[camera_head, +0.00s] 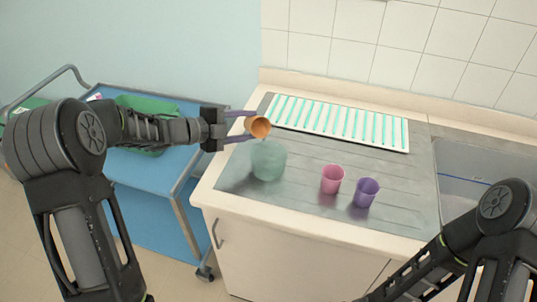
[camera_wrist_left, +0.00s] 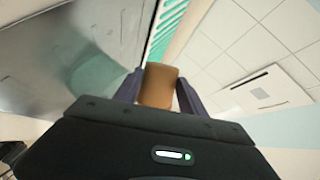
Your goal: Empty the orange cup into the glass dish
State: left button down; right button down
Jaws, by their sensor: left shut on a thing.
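The orange cup (camera_head: 260,127) is held between the fingers of my left gripper (camera_head: 246,126), above the far left part of the grey counter. The cup is tipped, with its mouth facing the front right. It also shows between the fingers in the left wrist view (camera_wrist_left: 158,86). The greenish glass dish (camera_head: 268,161) stands on the counter just below the cup, with a small gap or near overlap in the picture. I cannot see what is inside the cup. My right arm shows at the lower right, but its gripper is outside the view.
A pink cup (camera_head: 332,179) and a purple cup (camera_head: 366,192) stand upright right of the dish. A white rack with green strips (camera_head: 340,124) lies at the back. A sink (camera_head: 480,175) is at right. A blue cart (camera_head: 150,178) stands left of the counter.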

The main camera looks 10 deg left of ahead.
pick_arm(q)
jog(key=shift+d+r+m+t+b, duration=0.1)
jog(key=shift+m+t+b, duration=0.2)
jog(key=shift+b, duration=0.6)
jog(key=shift+s+d+r, duration=0.1)
jog(key=shift+s+r, duration=0.05)
jog(key=shift+r, duration=0.05)
jog(key=shift+s+d+m+b, duration=0.15)
jog(key=shift+m+b, duration=0.15)
jog(key=shift+b, duration=0.15)
